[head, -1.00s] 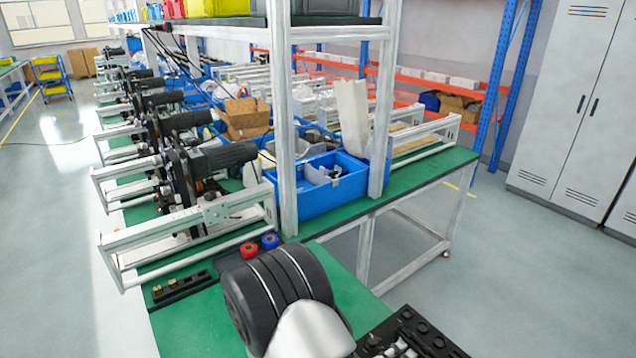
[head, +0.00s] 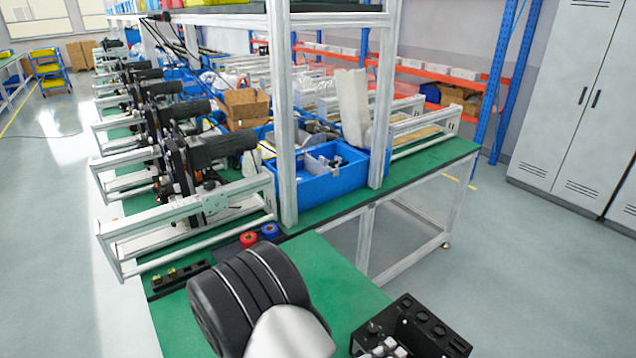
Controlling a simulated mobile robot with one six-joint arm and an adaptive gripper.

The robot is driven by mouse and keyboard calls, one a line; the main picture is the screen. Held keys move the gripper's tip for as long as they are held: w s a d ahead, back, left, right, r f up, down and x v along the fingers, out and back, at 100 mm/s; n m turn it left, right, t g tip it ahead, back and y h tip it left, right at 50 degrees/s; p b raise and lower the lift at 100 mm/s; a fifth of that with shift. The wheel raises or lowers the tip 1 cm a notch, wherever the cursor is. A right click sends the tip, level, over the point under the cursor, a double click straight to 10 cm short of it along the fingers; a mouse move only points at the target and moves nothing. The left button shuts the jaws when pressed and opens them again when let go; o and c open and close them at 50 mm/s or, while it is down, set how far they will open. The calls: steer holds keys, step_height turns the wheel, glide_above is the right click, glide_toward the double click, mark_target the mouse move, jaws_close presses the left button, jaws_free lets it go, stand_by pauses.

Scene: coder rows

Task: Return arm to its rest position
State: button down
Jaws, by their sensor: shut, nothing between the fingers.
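My arm shows only as a thick black rounded joint with pale stripes and a white link at the bottom of the head view. It stands over the near part of the green-topped workbench (head: 338,262). My gripper is outside the picture, so its fingers cannot be seen.
A black holder (head: 428,336) with white pieces is right of my arm. Red tape (head: 249,239) and blue tape (head: 270,231) rolls lie behind it. A blue bin (head: 322,196), shelf post (head: 285,120) and machine row (head: 185,205) stand beyond. Floor at right is clear.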

steer(key=shift+s+a+f, duration=0.15)
steer(key=shift+s+a, duration=0.3)
steer(key=shift+a, duration=0.1)
steer(key=s+d+r+m+g+y, duration=0.4)
steer(key=s+d+r+m+g, duration=0.35)
steer(key=s+r+g, duration=0.35)
steer(key=s+a+r+t+y, duration=0.3)
steer(key=a+r+t+y, duration=0.2)
steer(key=r+y, duration=0.3)
steer(key=shift+s+a+r+t+y, duration=0.25)
steer(key=shift+a+r+t+y, duration=0.1)
steer(key=shift+a+y, duration=0.6)
